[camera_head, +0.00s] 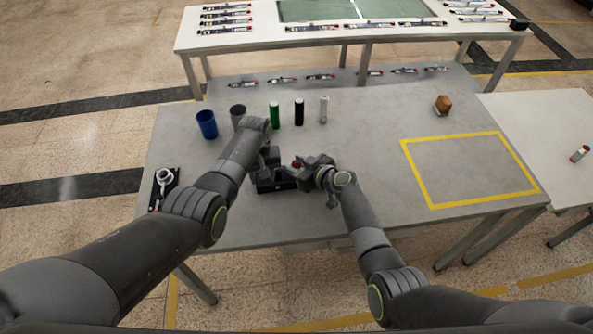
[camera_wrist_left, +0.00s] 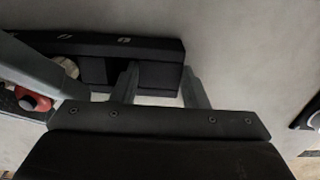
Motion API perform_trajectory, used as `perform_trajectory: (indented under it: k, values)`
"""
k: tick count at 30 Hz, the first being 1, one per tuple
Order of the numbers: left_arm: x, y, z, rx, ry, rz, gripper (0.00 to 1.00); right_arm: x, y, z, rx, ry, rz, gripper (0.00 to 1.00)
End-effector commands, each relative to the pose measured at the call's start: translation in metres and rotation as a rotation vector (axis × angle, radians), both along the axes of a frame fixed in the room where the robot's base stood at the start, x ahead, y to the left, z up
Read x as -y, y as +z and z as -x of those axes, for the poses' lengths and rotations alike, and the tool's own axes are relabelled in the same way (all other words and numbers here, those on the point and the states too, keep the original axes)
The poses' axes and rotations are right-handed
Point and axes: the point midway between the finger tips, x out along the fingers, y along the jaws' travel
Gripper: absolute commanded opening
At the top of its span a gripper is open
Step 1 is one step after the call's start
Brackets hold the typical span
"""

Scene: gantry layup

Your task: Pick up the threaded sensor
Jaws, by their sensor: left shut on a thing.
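My left gripper (camera_head: 268,172) is at the black block-like holder (camera_head: 275,186) on the grey table. In the left wrist view its two fingers (camera_wrist_left: 160,80) reach to the right end of the holder (camera_wrist_left: 110,44), with dark material between the tips. It is shut on what looks like this holder. My right gripper (camera_head: 298,168) is close by on the right, at a small red-ended piece (camera_head: 297,164). The red part (camera_wrist_left: 34,102) also shows in the left wrist view, beside a grey finger. I cannot tell whether this piece is the threaded sensor, or whether the right jaws are shut.
Blue (camera_head: 206,124), grey, green (camera_head: 274,115), black (camera_head: 299,112) and light (camera_head: 323,110) cylinders stand behind the grippers. A brown block (camera_head: 442,105) is at the back right. The yellow-outlined area (camera_head: 465,170) is clear.

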Motion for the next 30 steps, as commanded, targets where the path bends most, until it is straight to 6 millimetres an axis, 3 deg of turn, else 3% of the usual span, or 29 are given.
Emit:
perform_trajectory:
  k: [3, 12, 22, 30]
  values:
    - [0.000, 0.000, 0.000, 0.001, 0.001, 0.000, 0.17, 0.000, 0.000, 0.000, 0.000, 0.000, 0.000, 0.37]
    - [0.000, 0.000, 0.000, 0.001, 0.000, 0.000, 0.17, 0.000, 0.000, 0.000, 0.000, 0.000, 0.000, 0.01]
    - [0.000, 0.000, 0.000, 0.001, 0.000, 0.000, 0.17, 0.000, 0.006, 0.000, 0.002, 0.003, -0.001, 0.01]
    - [0.000, 0.000, 0.000, 0.001, 0.001, 0.000, 0.17, 0.000, 0.043, 0.000, 0.006, 0.002, -0.001, 0.01]
